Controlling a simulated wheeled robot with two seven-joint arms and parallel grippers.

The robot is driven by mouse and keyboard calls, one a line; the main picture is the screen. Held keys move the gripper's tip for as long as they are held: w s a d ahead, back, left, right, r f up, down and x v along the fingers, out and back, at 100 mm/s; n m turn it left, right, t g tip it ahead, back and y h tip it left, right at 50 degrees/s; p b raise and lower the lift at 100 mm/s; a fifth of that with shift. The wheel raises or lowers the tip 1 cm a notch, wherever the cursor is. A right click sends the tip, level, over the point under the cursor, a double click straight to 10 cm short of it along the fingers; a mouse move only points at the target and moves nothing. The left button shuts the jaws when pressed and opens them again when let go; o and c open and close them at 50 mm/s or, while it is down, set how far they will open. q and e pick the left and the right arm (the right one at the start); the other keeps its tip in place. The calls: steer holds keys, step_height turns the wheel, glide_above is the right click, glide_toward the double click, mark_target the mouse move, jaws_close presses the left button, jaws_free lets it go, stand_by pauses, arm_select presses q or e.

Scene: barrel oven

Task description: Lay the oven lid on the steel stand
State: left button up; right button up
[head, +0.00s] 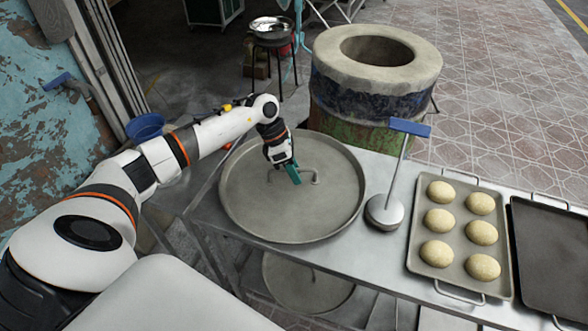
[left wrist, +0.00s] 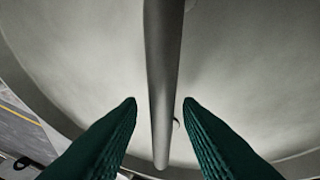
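The oven lid (head: 250,205) is a wide round grey disc with a rim and a bar handle (head: 314,176). It lies about flat at the left end of the steel stand (head: 345,258), its left side reaching past the stand's edge. My left gripper (head: 293,175) is at the handle, with green fingers pointing down. In the left wrist view the handle bar (left wrist: 162,60) runs between the two open fingers (left wrist: 160,103), with a gap on each side. The lid's underside is hidden, so I cannot tell whether it rests fully on the stand. My right gripper is not in view.
The barrel oven (head: 335,95) stands open behind the stand. Right of the lid are a round-based tool with a blue handle (head: 384,210), a tray of several dough balls (head: 428,262) and a dark tray (head: 550,255). Another round disc (head: 300,285) shows below.

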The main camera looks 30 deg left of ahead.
arm_select(q)
steer(key=b+v, duration=0.2)
steer(key=v, duration=1)
stand_by(0.5)
